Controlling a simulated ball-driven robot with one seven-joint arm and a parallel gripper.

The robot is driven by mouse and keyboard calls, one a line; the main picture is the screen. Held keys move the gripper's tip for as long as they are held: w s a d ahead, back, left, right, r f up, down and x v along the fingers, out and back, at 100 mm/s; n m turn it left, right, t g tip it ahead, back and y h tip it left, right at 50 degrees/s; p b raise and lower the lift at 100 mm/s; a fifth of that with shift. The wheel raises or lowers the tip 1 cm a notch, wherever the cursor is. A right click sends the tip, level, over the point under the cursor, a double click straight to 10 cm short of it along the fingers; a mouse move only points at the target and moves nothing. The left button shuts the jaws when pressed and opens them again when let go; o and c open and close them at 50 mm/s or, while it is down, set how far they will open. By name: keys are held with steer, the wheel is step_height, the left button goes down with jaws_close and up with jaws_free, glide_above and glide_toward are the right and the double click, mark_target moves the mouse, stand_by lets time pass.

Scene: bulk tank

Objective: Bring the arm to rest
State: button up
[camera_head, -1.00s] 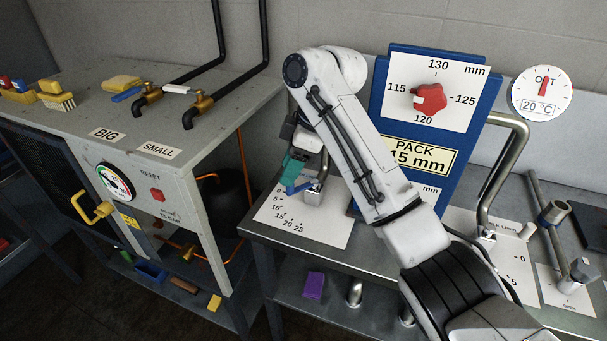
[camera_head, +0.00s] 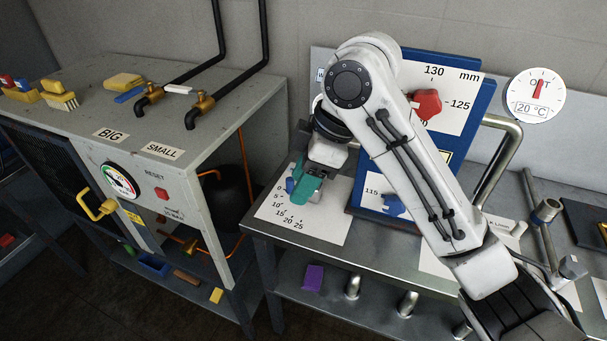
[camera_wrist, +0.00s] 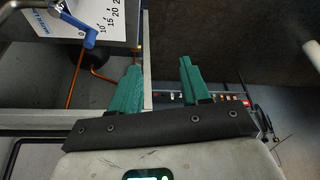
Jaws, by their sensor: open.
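My gripper (camera_head: 300,189) has green fingers and hangs at the end of my white arm, above the left part of the steel bench. In the wrist view my gripper (camera_wrist: 160,70) shows both green fingers apart with nothing between them. A blue lever (camera_wrist: 78,32) on a white scale plate lies to the upper left of the fingers there. In the head view the scale plate (camera_head: 318,232) is partly behind the gripper, and only a bit of the blue lever (camera_head: 290,185) shows. I cannot tell the exact gap between gripper and lever.
The blue panel (camera_head: 478,125) with a red knob (camera_head: 427,103) stands behind my arm, which hides part of it. A bent steel pipe (camera_head: 512,150) rises to its right. The grey cabinet (camera_head: 225,125) with brass taps is to the left. A purple block (camera_head: 314,278) lies on the lower shelf.

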stand_by(0.4)
steer(key=s+d+f+m+t, duration=0.1)
steer(key=s+d+f+m, duration=0.25)
steer(key=f, duration=0.35)
steer(key=s+d+f+m, duration=0.2)
steer(key=s+f+m, duration=0.15)
steer(key=f, duration=0.35)
steer(key=s+d+f+m+t, duration=0.1)
steer(key=s+d+f+m, duration=0.25)
steer(key=f, duration=0.35)
steer(key=s+d+f+m+h, duration=0.2)
steer(key=s+d+f+m, duration=0.1)
steer(key=s+d, duration=0.5)
steer(key=s+d+f+m+g+h, duration=0.1)
steer(key=s+d+f+m, duration=0.3)
steer(key=s+d, duration=0.5)
steer(key=s+f+h, duration=0.1)
steer(key=s+f, duration=0.1)
steer(key=s, duration=0.3)
steer(key=shift+s+f+h, duration=0.25)
steer(key=shift+h, duration=0.15)
